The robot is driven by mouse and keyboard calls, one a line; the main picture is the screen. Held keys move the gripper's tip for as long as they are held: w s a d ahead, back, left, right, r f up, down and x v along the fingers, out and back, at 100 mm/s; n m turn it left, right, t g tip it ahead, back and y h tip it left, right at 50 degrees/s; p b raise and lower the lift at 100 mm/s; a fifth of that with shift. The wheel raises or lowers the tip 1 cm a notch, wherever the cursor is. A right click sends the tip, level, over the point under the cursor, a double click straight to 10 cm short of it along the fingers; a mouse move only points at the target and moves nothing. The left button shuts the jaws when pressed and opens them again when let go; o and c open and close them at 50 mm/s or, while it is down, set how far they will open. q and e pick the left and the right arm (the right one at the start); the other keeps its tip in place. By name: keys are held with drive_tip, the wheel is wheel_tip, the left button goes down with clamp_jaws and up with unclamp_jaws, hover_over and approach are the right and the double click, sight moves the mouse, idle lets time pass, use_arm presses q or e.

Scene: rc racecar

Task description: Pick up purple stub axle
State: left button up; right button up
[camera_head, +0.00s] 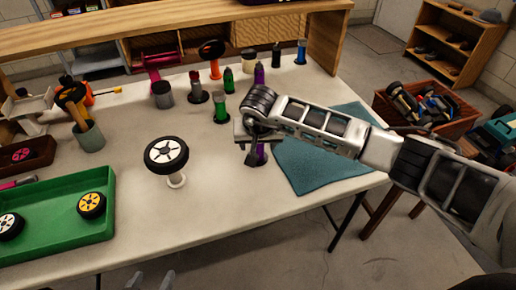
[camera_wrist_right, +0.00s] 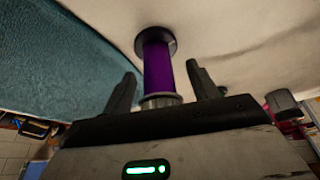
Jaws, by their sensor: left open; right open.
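The purple stub axle (camera_wrist_right: 158,66) stands between the two dark fingers of my right gripper (camera_wrist_right: 160,82) in the right wrist view. Gaps show on both sides, so the fingers are apart from it. It has a dark flange at one end and a grey ring at the other. In the head view, the purple stub axle (camera_head: 263,151) is mostly hidden behind my right gripper (camera_head: 254,156), which is open and low over the table beside the teal mat.
A teal mat (camera_head: 318,160) lies right of the axle. A wheel (camera_head: 166,154) on a white stand is to the left. Several coloured cylinders, including a green one (camera_head: 220,108) and a purple one (camera_head: 259,74), stand behind. A green tray (camera_head: 60,246) holds wheels at the left.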

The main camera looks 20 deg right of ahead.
drive_tip(key=shift+c, duration=0.3)
drive_tip(key=c, duration=1)
drive_tip(key=shift+r, duration=0.15)
